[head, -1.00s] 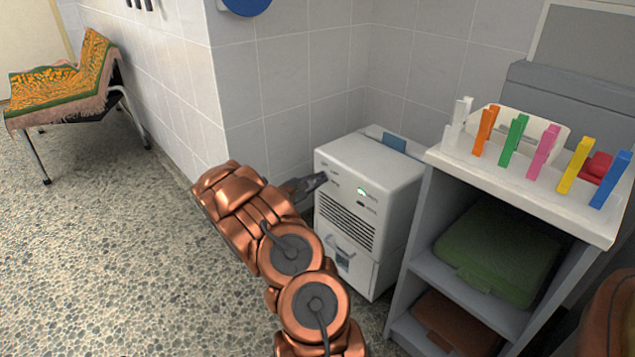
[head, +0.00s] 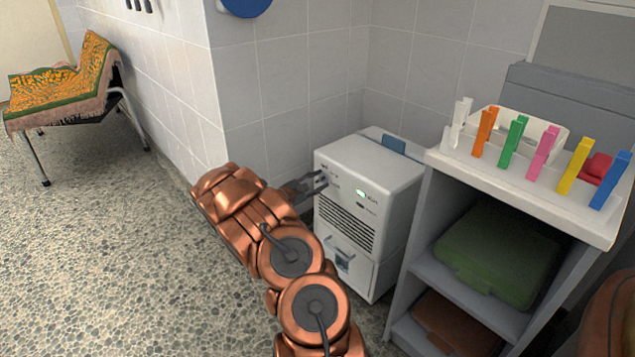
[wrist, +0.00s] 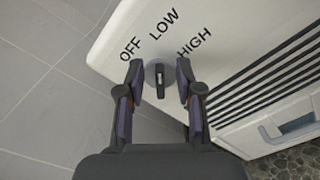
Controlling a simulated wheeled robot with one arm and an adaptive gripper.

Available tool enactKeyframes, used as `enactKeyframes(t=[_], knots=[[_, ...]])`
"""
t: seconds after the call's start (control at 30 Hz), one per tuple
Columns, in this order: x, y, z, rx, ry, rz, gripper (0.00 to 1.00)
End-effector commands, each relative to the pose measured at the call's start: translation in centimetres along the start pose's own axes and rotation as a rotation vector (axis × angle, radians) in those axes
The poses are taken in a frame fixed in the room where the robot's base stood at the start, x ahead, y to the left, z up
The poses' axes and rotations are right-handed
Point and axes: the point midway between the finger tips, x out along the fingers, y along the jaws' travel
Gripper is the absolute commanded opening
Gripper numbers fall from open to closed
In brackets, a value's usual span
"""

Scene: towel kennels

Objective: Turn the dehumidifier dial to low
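The dehumidifier (head: 377,185) is a white box against the tiled wall, with a lit green indicator on its front. Its dial (wrist: 159,82) shows in the wrist view as a round grey knob with a dark bar grip. OFF, LOW and HIGH are printed around it. The bar stands upright in that view, roughly in line with LOW; I cannot tell which end is the pointer. My gripper (wrist: 159,72) is open, one finger on each side of the dial, with small gaps visible. In the head view my gripper (head: 318,183) is at the panel's upper left and hides the dial.
A bench with an orange-patterned towel (head: 65,85) is at far left. The pebbled floor (head: 110,250) at left is clear.

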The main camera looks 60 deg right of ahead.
Motion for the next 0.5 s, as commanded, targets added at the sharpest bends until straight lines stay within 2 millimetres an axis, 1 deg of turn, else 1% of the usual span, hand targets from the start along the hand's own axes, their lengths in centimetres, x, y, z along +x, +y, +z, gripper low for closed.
enactKeyframes(t=[0.13,0.23,0.37,0.5], knots=[[-0.5,0.0,0.0,0.0,0.001,0.001,0.35],[-1.7,0.1,-0.1,-0.001,0.002,0.004,0.35],[-4.0,0.1,0.0,-0.002,0.001,0.005,0.35],[-6.8,0.1,0.0,-0.001,0.001,0.004,0.35]])
